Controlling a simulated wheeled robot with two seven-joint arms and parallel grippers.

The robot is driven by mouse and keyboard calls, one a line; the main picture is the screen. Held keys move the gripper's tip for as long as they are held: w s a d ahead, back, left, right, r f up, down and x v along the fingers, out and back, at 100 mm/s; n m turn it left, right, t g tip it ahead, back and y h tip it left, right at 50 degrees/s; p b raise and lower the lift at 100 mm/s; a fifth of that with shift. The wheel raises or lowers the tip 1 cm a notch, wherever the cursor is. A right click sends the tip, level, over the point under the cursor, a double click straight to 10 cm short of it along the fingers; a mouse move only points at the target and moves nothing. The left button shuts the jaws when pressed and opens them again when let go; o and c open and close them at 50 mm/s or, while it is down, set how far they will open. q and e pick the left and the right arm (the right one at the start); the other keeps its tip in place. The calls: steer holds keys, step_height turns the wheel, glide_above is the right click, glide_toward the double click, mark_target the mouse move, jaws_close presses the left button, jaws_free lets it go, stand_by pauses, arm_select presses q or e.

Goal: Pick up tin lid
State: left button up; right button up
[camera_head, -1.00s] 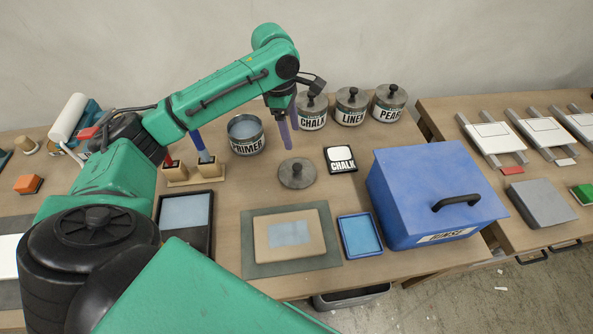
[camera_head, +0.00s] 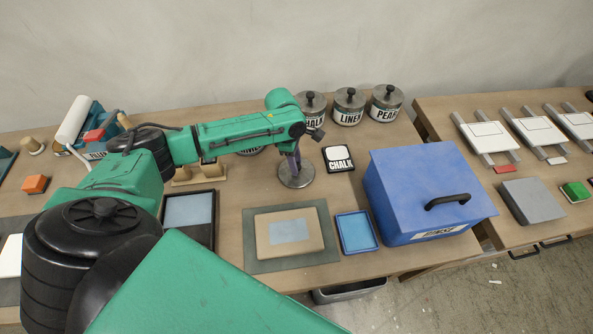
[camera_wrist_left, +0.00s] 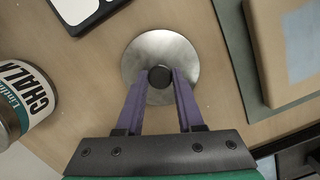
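The tin lid (camera_head: 296,178) is a round grey metal disc lying flat on the table. Its dark knob (camera_wrist_left: 160,76) shows in the left wrist view between the tips of my left gripper. My left gripper (camera_head: 294,165) points down over the lid, and its purple fingers (camera_wrist_left: 159,85) are apart, one on each side of the knob. A gap shows between knob and fingers on at least the left side. The Primer tin (camera_head: 250,151) is mostly hidden behind my left arm. My right gripper is in neither view.
Lidded tins labelled Chalk (camera_head: 311,108), Linen (camera_head: 349,107) and Pearl (camera_head: 387,103) stand behind. A Chalk card (camera_head: 339,159) lies right of the lid.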

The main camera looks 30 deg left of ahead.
arm_select(q)
jaws_close()
steer(key=shift+r, duration=0.15)
